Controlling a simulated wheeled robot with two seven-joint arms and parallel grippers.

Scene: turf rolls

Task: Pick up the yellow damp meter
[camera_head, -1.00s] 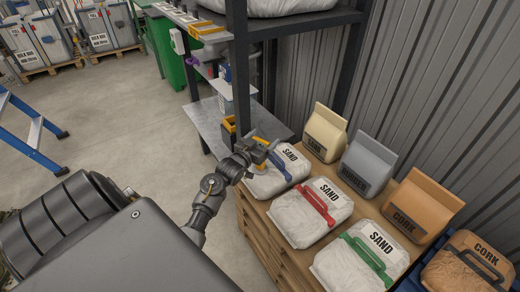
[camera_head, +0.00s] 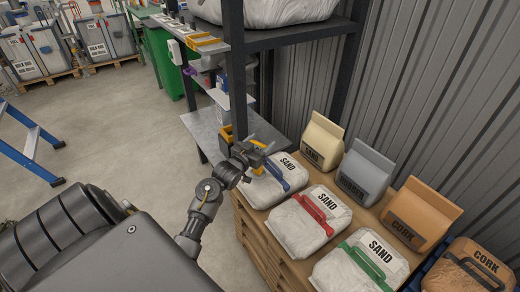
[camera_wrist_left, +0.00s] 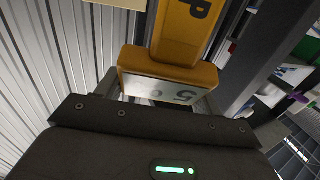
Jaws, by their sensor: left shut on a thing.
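The yellow damp meter (camera_wrist_left: 168,62) fills the upper middle of the left wrist view, with a pale display face below its yellow body. My left gripper (camera_wrist_left: 158,98) is shut on it, with its dark fingers on both sides. In the head view, my left gripper (camera_head: 264,152) is above the rear sand bag with the blue handle (camera_head: 276,178). Only small yellow parts of the meter (camera_head: 258,171) show there, and the gripper hides the rest. My right gripper is not in view.
More sand bags with red (camera_head: 314,214) and green (camera_head: 366,266) handles lie on the wooden stand. Upright cork (camera_head: 425,214) and other bags stand behind them, near the corrugated wall. A dark shelf post (camera_head: 236,80) rises close to my left gripper. Open floor (camera_head: 115,130) lies left.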

